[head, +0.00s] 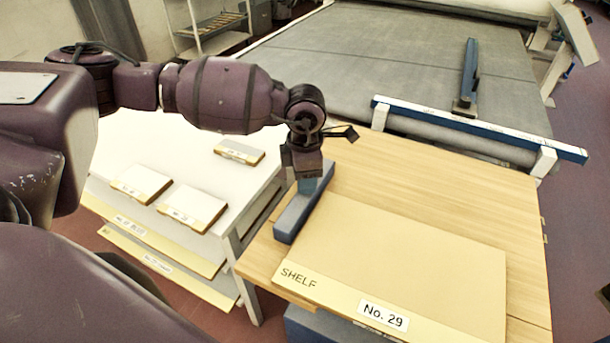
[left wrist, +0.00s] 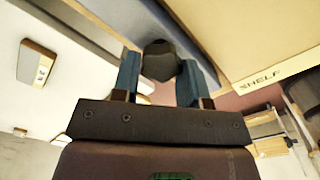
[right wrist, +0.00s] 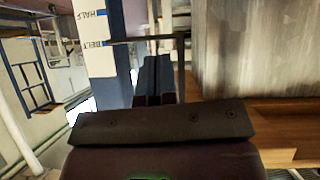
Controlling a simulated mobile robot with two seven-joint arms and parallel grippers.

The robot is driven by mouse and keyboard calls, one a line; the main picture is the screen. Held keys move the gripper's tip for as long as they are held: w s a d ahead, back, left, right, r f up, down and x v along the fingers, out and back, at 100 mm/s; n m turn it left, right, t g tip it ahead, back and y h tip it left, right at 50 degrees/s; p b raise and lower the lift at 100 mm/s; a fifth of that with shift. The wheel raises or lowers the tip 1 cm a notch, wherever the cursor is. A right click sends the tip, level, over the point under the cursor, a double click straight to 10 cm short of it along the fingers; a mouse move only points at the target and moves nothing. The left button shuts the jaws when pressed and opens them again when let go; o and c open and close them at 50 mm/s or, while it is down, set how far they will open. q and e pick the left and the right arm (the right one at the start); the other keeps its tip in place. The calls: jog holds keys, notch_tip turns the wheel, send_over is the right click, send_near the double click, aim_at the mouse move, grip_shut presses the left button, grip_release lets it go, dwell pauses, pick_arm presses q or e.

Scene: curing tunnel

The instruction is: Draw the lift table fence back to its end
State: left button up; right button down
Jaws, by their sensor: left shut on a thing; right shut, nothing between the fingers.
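The fence (head: 292,218) is a short blue-grey bar lying along the left side of the wooden lift table (head: 375,175). A tan shelf panel (head: 410,240) marked "SHELF" and "No. 29" lies on the table, just right of the fence. My left gripper (head: 312,180) points down over the fence. In the left wrist view its blue fingers (left wrist: 160,82) are shut on the fence's dark knob (left wrist: 159,60). My right gripper (right wrist: 153,82) shows only in the right wrist view, shut and empty. The fence's underside is hidden.
A white table (head: 150,150) with several small boards stands to the left. A grey conveyor belt (head: 400,50) lies behind, with a blue-and-white crossbar (head: 480,130) before it. In the right wrist view a labelled post (right wrist: 95,40) and a pale panel (right wrist: 245,50) are close.

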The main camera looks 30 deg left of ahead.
pick_arm(q)
grip_shut()
jog(key=a, duration=0.4)
jog(key=shift+s, duration=0.1)
jog(key=shift+a, duration=0.1)
pick_arm(e)
jog(key=shift+w+r, duration=0.4)
jog(key=shift+w, duration=0.15)
pick_arm(q)
jog(key=o, duration=0.7)
grip_release()
jog(key=shift+c, duration=0.2)
jog(key=o, duration=0.4)
jog(key=shift+a, duration=0.15)
jog(key=shift+r, duration=0.25)
notch_tip(320, 180, up, 10)
jog(key=shift+r, duration=0.2)
pick_arm(e)
jog(key=shift+r, duration=0.15)
